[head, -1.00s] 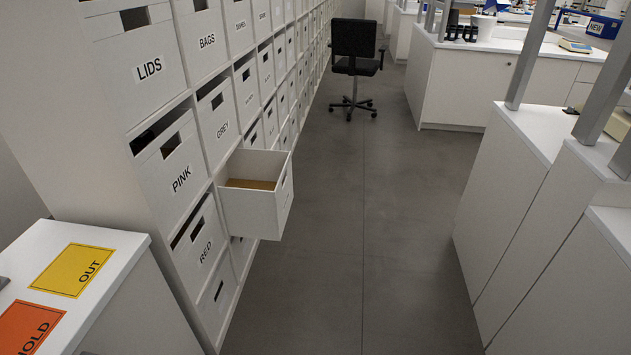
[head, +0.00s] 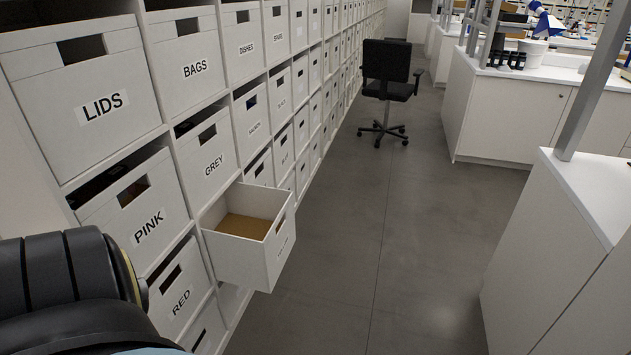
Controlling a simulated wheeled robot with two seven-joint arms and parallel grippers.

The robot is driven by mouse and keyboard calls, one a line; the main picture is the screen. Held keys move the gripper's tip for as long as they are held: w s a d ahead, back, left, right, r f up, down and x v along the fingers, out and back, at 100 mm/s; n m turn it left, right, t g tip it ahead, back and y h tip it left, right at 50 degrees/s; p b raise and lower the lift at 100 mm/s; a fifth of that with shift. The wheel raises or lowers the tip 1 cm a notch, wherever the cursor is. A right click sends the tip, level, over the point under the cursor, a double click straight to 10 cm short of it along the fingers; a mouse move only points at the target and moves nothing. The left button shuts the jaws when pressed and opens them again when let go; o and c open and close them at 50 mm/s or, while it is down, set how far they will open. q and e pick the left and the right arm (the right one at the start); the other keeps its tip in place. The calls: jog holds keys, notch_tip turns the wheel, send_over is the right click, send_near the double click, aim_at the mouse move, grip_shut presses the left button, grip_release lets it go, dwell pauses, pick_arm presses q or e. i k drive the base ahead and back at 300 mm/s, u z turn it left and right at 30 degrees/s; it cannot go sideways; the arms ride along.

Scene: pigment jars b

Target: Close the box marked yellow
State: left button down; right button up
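One white box (head: 246,258) is pulled out of the shelf wall, below the box marked GREY (head: 213,158) and right of the box marked RED (head: 181,293). Its top is open and a flat brown bottom (head: 244,226) shows inside. Its front faces right and away, and the label there is too slanted to read, so I cannot confirm that it says yellow. A dark part of my own arm fills the lower left corner. Neither gripper is in view.
Closed boxes marked LIDS (head: 96,107), BAGS (head: 194,69) and PINK (head: 148,226) fill the shelf at left. A black office chair (head: 388,84) stands farther along the aisle. White benches (head: 582,255) line the right side. The grey floor (head: 345,250) between is clear.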

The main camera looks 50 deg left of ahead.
aim_at(248, 234)
jog(key=u, duration=0.45)
jog(key=i, duration=1)
jog(key=u, duration=0.75)
